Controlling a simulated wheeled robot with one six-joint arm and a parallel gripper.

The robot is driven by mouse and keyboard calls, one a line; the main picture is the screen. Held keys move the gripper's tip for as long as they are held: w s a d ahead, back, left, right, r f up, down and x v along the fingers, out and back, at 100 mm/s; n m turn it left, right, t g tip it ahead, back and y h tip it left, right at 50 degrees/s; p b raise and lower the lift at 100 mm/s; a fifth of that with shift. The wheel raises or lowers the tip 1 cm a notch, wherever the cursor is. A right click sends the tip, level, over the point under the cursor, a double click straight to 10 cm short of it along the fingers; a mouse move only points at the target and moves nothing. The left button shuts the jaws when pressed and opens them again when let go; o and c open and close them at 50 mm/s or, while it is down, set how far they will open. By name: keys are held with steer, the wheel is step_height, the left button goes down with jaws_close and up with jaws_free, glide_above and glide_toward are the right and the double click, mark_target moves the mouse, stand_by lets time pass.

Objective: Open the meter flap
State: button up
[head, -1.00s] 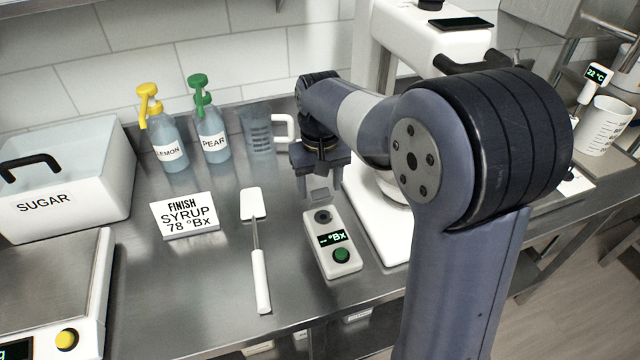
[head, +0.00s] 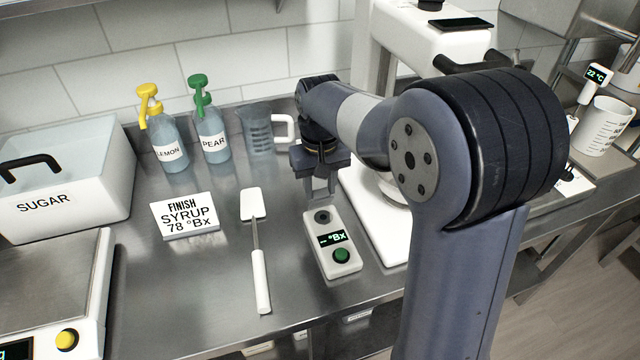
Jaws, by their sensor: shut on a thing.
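The meter (head: 346,262) is a white handheld unit lying on the steel counter, with a dark round well (head: 322,217), a small display reading "– °Bx" (head: 332,239) and a green button (head: 341,255). My gripper (head: 320,192) points down at the meter's far end, its fingers shut on the meter flap. The fingers hide most of the flap, so its exact angle cannot be told. The well is uncovered in view.
A clear jug (head: 257,130) and pump bottles are behind. A white base plate (head: 385,240) lies close on the right.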

steer(key=shift+w+r+p, duration=0.1)
steer(key=shift+r+p, duration=0.05)
steer(key=shift+p, duration=0.3)
steer(key=shift+w+a+r+g+p, duration=0.15)
steer(key=shift+g+p, duration=0.25)
steer(key=shift+p, duration=0.55)
steer(key=w+g+p, duration=0.1)
steer(key=p, duration=0.3)
steer(key=shift+a+h, duration=0.1)
steer(key=shift+h, duration=0.3)
steer(key=shift+w+a+f+g+h+p, duration=0.25)
steer(key=shift+w+g+p, duration=0.35)
steer(key=shift+g+p, duration=0.7)
steer(key=shift+w+a+f+g+h+p, duration=0.1)
steer(key=shift+w+f+g+h+p, duration=0.4)
steer(key=shift+p, duration=1.3)
steer(key=shift+w+r+g+y, duration=0.1)
steer(key=shift+g+y, duration=0.15)
steer(key=shift+g, duration=0.05)
steer(key=o, duration=1)
